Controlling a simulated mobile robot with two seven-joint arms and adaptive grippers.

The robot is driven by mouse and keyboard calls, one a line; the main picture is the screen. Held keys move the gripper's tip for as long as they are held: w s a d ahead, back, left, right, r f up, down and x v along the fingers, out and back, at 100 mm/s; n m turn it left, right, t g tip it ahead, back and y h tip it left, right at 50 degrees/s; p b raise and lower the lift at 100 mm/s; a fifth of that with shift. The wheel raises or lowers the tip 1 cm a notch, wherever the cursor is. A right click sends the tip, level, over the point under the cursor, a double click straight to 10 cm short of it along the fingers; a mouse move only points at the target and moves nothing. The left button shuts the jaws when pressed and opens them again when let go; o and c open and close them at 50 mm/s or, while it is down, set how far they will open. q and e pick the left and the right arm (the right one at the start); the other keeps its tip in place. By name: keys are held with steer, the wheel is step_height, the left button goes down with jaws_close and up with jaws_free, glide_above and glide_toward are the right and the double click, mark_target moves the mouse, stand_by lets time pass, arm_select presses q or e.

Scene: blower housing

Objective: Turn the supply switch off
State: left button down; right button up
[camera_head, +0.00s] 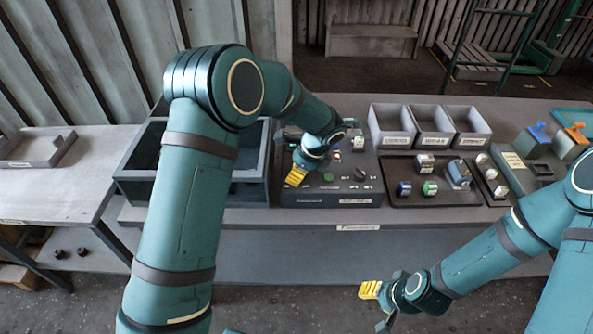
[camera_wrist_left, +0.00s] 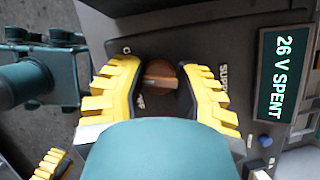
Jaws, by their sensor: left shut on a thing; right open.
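The supply switch (camera_wrist_left: 160,76) is a round brown knob on the dark panel (camera_head: 330,199). In the left wrist view it sits between the yellow fingers of my left gripper (camera_wrist_left: 165,100), which is shut on it. Its lighter grip bar lies roughly crosswise in that view. Part of a "SUPP..." label shows beside one finger; the lettering around the knob is partly covered. In the head view my left gripper (camera_head: 297,176) is at the panel's left part and hides the switch. My right gripper (camera_head: 376,306) is open and empty, in front of the bench and away from the panel.
A display (camera_wrist_left: 283,75) reads "26 V SPENT". Another dark knob (camera_head: 361,174) and a green button (camera_head: 328,177) are on the panel. Right of it are a tray (camera_head: 400,170) of small parts and several grey bins (camera_head: 388,125). A dark divided box (camera_head: 142,160) stands left.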

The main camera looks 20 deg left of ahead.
arm_select(q)
steer(key=n+g, duration=0.1)
steer(key=n, duration=0.2)
steer(key=n+g+p, duration=0.1)
steer(key=n, duration=0.2)
steer(key=shift+n+h, duration=0.3)
steer(key=n+g+h, duration=0.1)
steer(key=n, duration=0.2)
steer(key=n+g, duration=0.1)
steer(key=n, duration=0.2)
steer(key=shift+f+h+p, duration=0.1)
steer(key=shift+h+p, duration=0.3)
steer(key=c, duration=0.6)
jaws_free()
steer(key=v, duration=1.2)
